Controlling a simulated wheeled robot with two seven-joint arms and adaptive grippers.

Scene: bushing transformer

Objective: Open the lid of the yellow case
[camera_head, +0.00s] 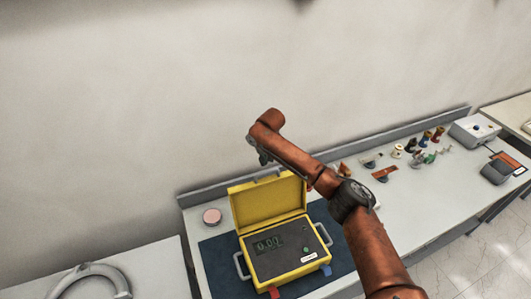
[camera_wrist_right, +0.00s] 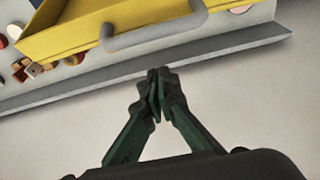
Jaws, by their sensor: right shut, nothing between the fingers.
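The yellow case (camera_head: 288,262) stands on a dark blue mat, with its display panel showing. Its yellow lid (camera_head: 268,203) stands up at the back of the case, tilted open. In the right wrist view the lid (camera_wrist_right: 75,22) fills the top, with a grey handle (camera_wrist_right: 155,35) on its edge. My right gripper (camera_head: 263,158) is above and behind the lid's top edge, partly hidden by my arm. In the right wrist view its fingers (camera_wrist_right: 158,85) meet at the tips, empty, apart from the handle. My left gripper is not in view.
The blue mat (camera_head: 215,262) lies on a grey bench with a raised back ledge (camera_head: 222,189). A pink round item (camera_head: 212,216) is left of the case. Several small parts and a white box (camera_head: 474,130) are at the right. A grey ring (camera_head: 88,272) lies at the left.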

